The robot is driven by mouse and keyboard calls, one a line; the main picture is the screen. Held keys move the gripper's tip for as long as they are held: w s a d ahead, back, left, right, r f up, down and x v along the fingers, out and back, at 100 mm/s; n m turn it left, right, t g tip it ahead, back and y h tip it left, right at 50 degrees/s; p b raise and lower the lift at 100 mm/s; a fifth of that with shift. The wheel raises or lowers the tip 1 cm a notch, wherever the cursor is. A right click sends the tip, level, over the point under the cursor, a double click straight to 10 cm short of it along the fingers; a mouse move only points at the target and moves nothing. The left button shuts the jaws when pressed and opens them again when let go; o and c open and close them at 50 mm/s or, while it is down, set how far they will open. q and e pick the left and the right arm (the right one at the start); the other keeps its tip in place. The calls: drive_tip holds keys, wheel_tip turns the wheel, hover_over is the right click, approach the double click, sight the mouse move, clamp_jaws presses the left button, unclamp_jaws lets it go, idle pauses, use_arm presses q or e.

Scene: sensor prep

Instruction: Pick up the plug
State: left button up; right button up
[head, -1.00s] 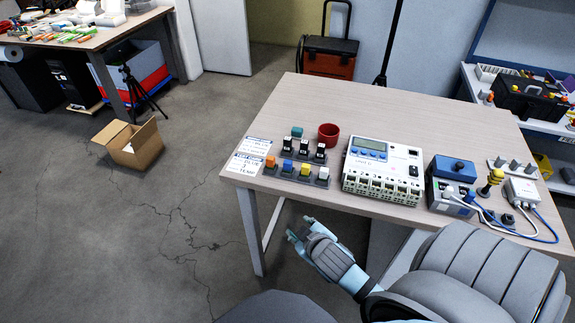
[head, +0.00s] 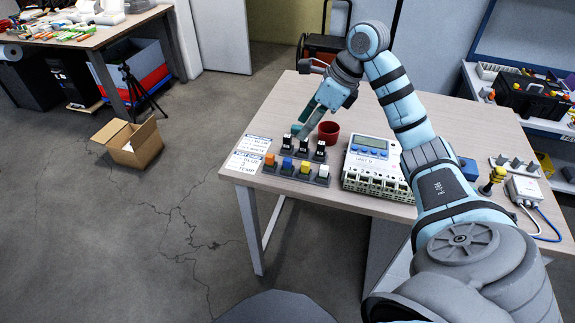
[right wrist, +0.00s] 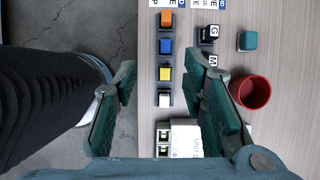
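I cannot tell for certain which piece is the plug. A row of small pieces with orange (right wrist: 166,18), blue (right wrist: 165,47), yellow (right wrist: 164,74) and white (right wrist: 164,98) tops stands in dark holders near the table's front left. Behind it are black-and-white lettered pieces (head: 303,144) and a teal block (right wrist: 247,41). A yellow-topped piece (head: 493,180) stands at the right beside a white box with cables. My right gripper (head: 299,129) hangs over the lettered pieces near the red cup, partly covering the teal block. In the right wrist view its fingers (right wrist: 160,70) are apart and empty. My left gripper is out of view.
A red cup (head: 328,132) stands close to the right gripper. A white device with a blue display (head: 367,152) is right of it, partly behind my arm. A blue-topped box (head: 467,168) and a white cable box (head: 523,191) stand farther right. The table's back left is clear.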

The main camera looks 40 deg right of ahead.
sight(289, 160)
drive_tip(key=shift+g+h, duration=0.3)
drive_tip(key=b+x, duration=0.1)
drive_tip(key=x, duration=0.3)
drive_tip(key=b+x, duration=0.2)
drive_tip(key=x, duration=0.3)
drive_tip(key=d+b+x, duration=0.1)
drive_tip(key=x, duration=0.4)
clamp_jaws()
